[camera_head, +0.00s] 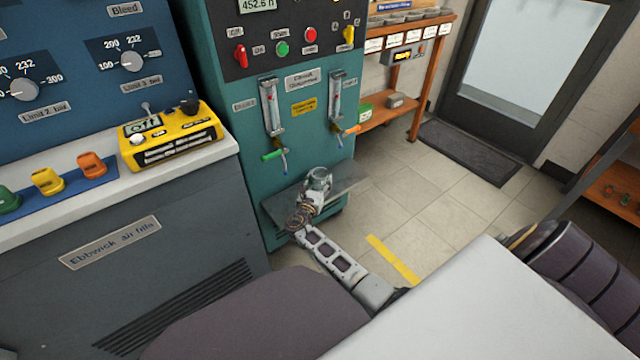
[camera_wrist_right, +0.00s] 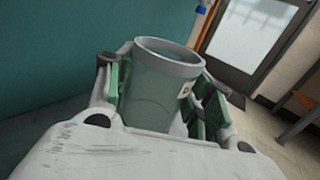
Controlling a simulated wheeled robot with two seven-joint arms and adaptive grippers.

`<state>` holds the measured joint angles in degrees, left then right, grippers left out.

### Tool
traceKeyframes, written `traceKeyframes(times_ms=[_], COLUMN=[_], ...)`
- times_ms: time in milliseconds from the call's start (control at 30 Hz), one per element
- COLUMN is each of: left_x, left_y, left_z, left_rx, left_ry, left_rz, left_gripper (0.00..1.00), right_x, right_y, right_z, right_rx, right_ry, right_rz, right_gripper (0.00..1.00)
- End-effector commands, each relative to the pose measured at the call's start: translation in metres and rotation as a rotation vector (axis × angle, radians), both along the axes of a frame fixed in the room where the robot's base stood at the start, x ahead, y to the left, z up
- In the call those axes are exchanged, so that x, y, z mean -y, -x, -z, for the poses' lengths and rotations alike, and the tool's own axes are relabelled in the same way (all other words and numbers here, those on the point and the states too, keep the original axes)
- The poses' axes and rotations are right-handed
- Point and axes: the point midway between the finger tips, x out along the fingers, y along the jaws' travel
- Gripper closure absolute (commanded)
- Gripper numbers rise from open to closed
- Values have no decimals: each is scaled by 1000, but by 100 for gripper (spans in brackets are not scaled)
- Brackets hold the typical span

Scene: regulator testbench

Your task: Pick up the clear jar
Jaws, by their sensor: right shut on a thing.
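The clear jar (camera_wrist_right: 158,92) stands between the green-padded fingers of my right gripper (camera_wrist_right: 160,105) in the right wrist view. It is see-through with a pale rim at its open top, and it looks tilted in that view. The fingers are shut on its sides. In the head view the jar (camera_head: 319,181) shows small at the end of my right arm, held by my right gripper (camera_head: 313,192) over a shelf (camera_head: 346,186) on the front of the teal cabinet. I cannot tell whether the jar's base touches the shelf. My left gripper is not in view.
The teal cabinet (camera_head: 222,110) stands behind the jar, with two tube gauges above it. A grey bench (camera_head: 170,255) with a yellow device (camera_head: 170,138) is at the left. Open tiled floor (camera_head: 440,205) lies to the right, before a wooden shelf unit (camera_head: 418,95) and a door.

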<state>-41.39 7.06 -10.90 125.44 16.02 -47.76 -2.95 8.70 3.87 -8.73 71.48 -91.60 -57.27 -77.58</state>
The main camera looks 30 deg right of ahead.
Motion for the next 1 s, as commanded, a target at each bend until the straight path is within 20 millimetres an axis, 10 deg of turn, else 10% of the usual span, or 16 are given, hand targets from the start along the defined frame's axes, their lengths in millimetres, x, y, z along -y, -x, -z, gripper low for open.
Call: traceKeyframes(times_ms=[533,1000], left_x=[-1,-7], left_y=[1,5], left_z=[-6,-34], left_rx=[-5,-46], left_ry=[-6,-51], left_rz=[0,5], left_gripper=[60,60], right_x=[0,0], right_y=[0,0], right_z=[-10,-59], right_rx=[0,2], right_ry=[0,-1], right_rz=[0,0], right_gripper=[73,73])
